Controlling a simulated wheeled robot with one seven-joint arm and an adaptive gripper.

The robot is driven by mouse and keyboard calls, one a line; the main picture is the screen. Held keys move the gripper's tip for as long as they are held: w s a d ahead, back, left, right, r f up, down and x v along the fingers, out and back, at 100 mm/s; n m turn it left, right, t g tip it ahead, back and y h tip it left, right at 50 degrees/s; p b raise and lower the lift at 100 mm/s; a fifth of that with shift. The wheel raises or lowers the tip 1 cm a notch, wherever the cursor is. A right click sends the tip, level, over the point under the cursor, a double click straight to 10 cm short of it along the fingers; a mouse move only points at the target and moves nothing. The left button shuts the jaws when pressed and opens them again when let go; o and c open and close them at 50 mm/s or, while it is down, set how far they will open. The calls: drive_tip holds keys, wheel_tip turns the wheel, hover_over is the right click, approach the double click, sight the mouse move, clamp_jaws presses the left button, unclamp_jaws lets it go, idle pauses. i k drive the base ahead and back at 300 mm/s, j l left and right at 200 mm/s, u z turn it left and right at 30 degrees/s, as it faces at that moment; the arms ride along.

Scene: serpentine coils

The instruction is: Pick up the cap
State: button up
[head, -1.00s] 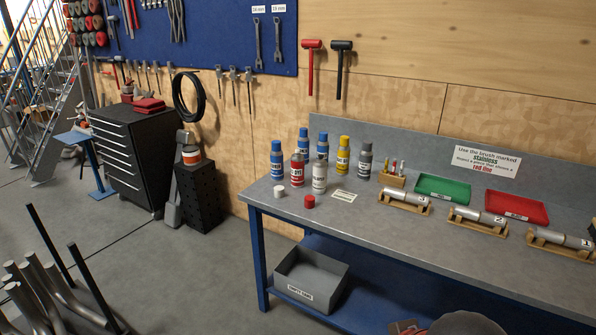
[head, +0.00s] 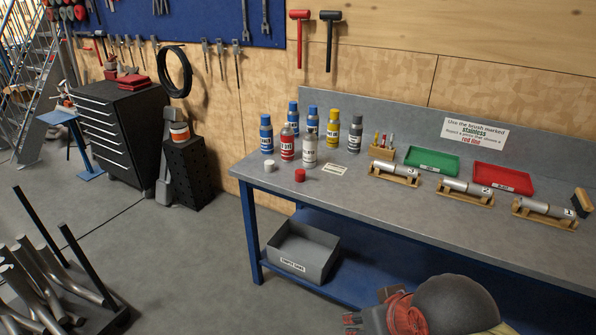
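Two small caps stand on the grey workbench (head: 330,195) near its left front: a white cap (head: 270,165) and a red cap (head: 300,175) to its right. Behind them stand several bottles. My gripper (head: 352,320) seems to show at the bottom edge, left of my dark rounded arm link, partly cut off. It is in front of and below the bench, well apart from the caps. Its fingers are too unclear to tell open from shut.
Blue bottles (head: 266,135), a yellow bottle (head: 333,128) and a grey bottle (head: 355,134) stand behind the caps. A label card (head: 334,170) lies to the right. Metal tubes on wooden cradles (head: 394,173) and green (head: 432,160) and red (head: 503,178) trays stand farther right. A grey bin (head: 302,250) is on the lower shelf.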

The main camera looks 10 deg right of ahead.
sight(300, 174)
drive_tip(key=i+z, duration=0.15)
drive_tip(key=i, duration=0.4)
drive_tip(key=i+j+z, duration=0.15)
drive_tip(key=i, duration=0.35)
drive_tip(key=i+j+z, duration=0.2)
drive_tip(key=i, duration=0.3)
drive_tip(key=i+j+z, duration=0.15)
drive_tip(key=i+j, duration=0.15)
drive_tip(key=i, duration=0.2)
